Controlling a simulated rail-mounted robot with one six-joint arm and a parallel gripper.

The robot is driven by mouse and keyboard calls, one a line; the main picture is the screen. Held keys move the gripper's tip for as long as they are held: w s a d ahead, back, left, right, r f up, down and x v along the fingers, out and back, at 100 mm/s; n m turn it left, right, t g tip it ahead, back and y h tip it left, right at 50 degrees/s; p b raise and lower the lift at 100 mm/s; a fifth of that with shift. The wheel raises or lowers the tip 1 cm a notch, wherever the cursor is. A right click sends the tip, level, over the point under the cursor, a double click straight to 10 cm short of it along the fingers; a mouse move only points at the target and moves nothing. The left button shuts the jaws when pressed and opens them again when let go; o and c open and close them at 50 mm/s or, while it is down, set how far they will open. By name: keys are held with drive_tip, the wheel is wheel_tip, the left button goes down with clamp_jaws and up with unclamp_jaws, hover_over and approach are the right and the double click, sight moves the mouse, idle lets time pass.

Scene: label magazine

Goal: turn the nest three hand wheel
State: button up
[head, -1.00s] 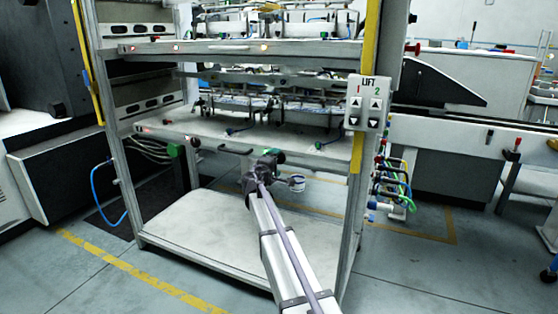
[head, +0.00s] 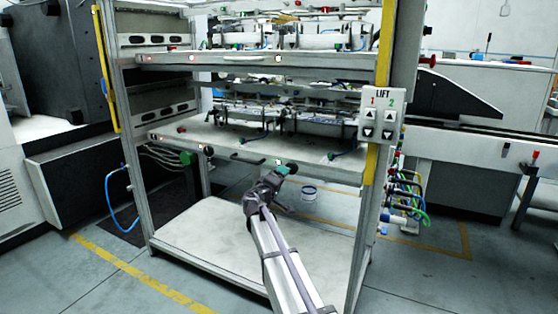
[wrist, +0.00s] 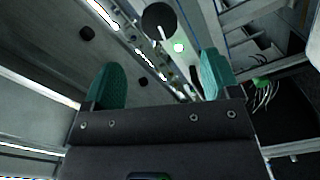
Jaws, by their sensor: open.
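My gripper (head: 287,169) is at the front edge of the lower nest shelf (head: 215,137), its green fingertips just in front of it. In the wrist view my gripper (wrist: 160,78) is open, with two teal fingers apart and nothing between them. A dark round disc with a pale pin (wrist: 158,20), which looks like a hand wheel, lies beyond the fingertips, near the top of that view and apart from them. In the head view my gripper hides that part of the shelf edge. I cannot read any nest number.
A LIFT panel (head: 381,113) hangs on the right post. The upper shelf (head: 215,60) is above my gripper and the bottom board (head: 200,235) below.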

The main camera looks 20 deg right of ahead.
sight(291, 169)
drive_tip(key=w+d+m, duration=0.2)
drive_tip(key=m, duration=0.2)
drive_tip(key=w+d+m, duration=0.3)
drive_tip(key=m, duration=0.2)
drive_tip(key=w+d+m, duration=0.2)
drive_tip(key=d+m, duration=0.1)
drive_tip(key=m, duration=0.1)
drive_tip(key=shift+w, duration=0.2)
drive_tip(key=shift+c, duration=0.3)
drive_tip(key=c, duration=0.9)
drive_tip(key=shift+o, duration=0.2)
